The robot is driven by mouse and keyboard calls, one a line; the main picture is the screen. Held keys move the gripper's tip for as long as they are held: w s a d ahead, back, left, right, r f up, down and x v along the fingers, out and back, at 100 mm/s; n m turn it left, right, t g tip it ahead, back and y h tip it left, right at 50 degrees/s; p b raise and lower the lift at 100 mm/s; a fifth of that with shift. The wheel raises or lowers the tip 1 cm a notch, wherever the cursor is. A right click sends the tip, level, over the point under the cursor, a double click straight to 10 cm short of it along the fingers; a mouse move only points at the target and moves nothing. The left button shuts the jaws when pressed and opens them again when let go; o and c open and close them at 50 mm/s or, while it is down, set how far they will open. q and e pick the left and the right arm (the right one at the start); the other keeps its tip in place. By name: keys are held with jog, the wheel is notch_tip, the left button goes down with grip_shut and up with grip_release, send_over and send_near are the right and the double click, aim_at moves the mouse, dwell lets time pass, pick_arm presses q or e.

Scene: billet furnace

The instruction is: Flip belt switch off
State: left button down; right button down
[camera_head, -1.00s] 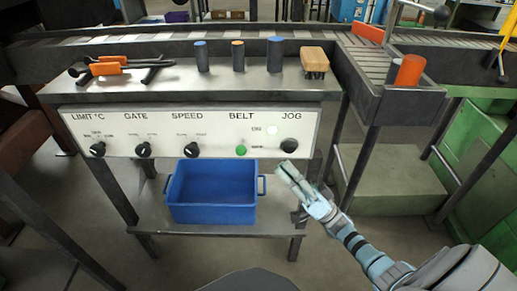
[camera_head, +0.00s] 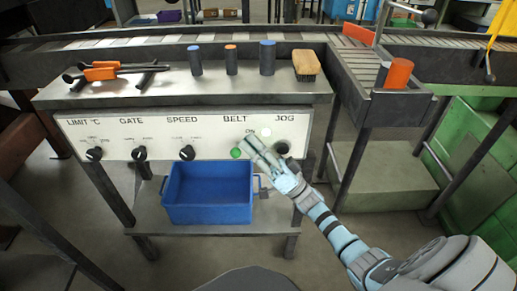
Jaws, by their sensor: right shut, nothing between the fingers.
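The white control panel (camera_head: 205,146) runs along the front of the bench, with a BELT label (camera_head: 235,118) right of its middle. Below that label is a round green knob or light (camera_head: 236,152). A pale round spot (camera_head: 265,132) shows near the ON marking. My right gripper (camera_head: 253,145) is shut and empty, its fingertips in front of the panel just right of the green knob. It covers the area below the ON marking. I cannot tell whether the tips touch the panel. My left gripper is out of view.
The black JOG knob (camera_head: 282,148) is close to the right of my gripper. A blue bin (camera_head: 208,215) sits on the shelf below.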

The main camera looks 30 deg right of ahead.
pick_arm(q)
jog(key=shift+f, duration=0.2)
